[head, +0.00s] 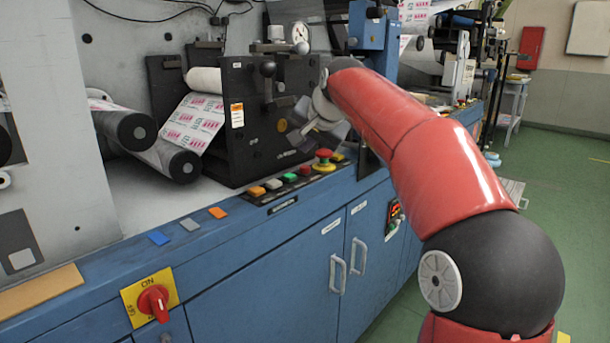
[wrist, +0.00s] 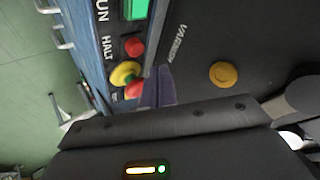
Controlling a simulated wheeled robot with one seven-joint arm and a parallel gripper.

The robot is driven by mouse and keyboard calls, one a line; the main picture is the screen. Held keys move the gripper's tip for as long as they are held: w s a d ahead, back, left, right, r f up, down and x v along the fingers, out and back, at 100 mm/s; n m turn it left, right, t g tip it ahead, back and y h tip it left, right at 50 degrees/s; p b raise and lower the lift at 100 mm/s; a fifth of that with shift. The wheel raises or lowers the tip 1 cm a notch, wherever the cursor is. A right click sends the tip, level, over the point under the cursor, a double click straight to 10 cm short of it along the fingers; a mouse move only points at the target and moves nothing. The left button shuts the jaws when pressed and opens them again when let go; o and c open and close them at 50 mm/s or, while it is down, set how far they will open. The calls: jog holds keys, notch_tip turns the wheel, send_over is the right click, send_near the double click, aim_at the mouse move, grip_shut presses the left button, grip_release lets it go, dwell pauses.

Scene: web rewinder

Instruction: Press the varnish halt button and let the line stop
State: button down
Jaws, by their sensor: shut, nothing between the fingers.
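The red button (wrist: 133,47) beside the word HALT shows in the wrist view, near the label VARNISH. It also shows in the head view on the button strip (head: 305,170), between a green button (head: 290,177) and a red mushroom button on a yellow base (head: 324,160). My gripper (wrist: 158,85) is shut and empty. In the wrist view its fingertips lie beside the mushroom button and partly cover the dark panel. In the head view my gripper (head: 298,135) is above the strip, before the black machine unit. I see no clear contact with the red button.
The black unit (head: 250,130) with a printed web stands directly behind the strip. A red rotary switch (head: 153,300) is on the blue cabinet front. Green floor (head: 560,200) is open at right.

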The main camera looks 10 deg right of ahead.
jog(key=shift+f+b, duration=0.4)
jog(key=shift+f, duration=0.6)
dwell(1.3)
jog(key=shift+f, duration=0.3)
jog(key=shift+f+b, duration=0.55)
jog(key=shift+b, duration=0.1)
dwell(0.8)
jog(key=shift+r, duration=0.15)
jog(key=shift+r+p, duration=0.8)
jog(key=shift+p, duration=0.15)
